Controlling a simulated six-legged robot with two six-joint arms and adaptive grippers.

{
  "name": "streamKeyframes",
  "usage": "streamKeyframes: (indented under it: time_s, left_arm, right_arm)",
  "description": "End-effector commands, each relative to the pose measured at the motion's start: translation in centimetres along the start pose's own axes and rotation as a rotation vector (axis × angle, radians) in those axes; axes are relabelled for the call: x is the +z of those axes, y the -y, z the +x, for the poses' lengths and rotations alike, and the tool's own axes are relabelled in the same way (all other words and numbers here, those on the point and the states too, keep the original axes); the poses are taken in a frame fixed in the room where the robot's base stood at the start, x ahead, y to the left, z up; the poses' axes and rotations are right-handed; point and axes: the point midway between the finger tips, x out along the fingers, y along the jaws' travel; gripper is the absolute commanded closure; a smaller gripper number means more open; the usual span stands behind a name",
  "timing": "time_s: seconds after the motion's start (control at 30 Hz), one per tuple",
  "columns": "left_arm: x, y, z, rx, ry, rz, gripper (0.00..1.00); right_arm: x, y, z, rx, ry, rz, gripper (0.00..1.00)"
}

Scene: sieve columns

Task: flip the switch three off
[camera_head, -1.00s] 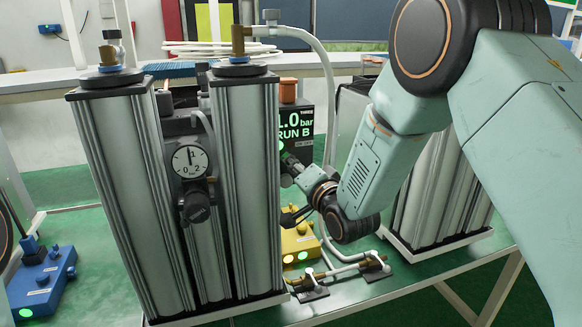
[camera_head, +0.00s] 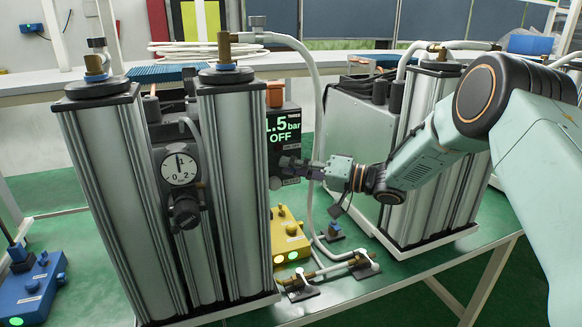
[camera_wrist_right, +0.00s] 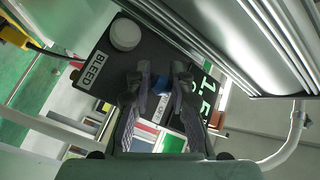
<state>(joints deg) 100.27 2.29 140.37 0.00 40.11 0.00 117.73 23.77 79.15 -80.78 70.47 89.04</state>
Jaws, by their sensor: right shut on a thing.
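The black control box (camera_head: 283,122) marked THREE stands behind the near columns, and its green screen reads 1.5 bar OFF. My right gripper (camera_head: 299,168) is at the front of this box, below the screen, with its arm coming in from the right. Its fingers are shut on the switch, which they hide in the head view. In the right wrist view, the two dark fingers (camera_wrist_right: 157,82) close in front of the black box (camera_wrist_right: 105,58), between its BLEED label and its screen. My left gripper is out of view.
Two tall metal columns with a dial gauge (camera_head: 180,168) stand left of the box. More columns (camera_head: 428,150) stand right, beneath my arm. A yellow box (camera_head: 288,240) and brass-fitted pipes (camera_head: 335,268) lie below. A white hose (camera_head: 318,110) hangs close to my gripper.

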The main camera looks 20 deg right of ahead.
Motion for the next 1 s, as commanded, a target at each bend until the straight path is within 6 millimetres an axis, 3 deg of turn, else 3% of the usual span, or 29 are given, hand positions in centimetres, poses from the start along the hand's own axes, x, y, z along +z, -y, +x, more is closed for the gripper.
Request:
streamKeyframes:
  time_s: [0.4, 0.97, 1.0]
  left_arm:
    - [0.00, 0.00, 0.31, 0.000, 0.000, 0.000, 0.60]
    - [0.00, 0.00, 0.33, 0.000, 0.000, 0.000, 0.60]
    - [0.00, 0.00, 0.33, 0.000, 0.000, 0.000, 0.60]
  right_arm:
    - [-0.34, -0.26, -0.17, -0.081, 0.117, -0.003, 1.00]
    - [-0.51, -0.23, -0.20, -0.092, 0.131, -0.003, 1.00]
    - [-0.52, -0.22, -0.20, -0.092, 0.130, -0.003, 0.77]
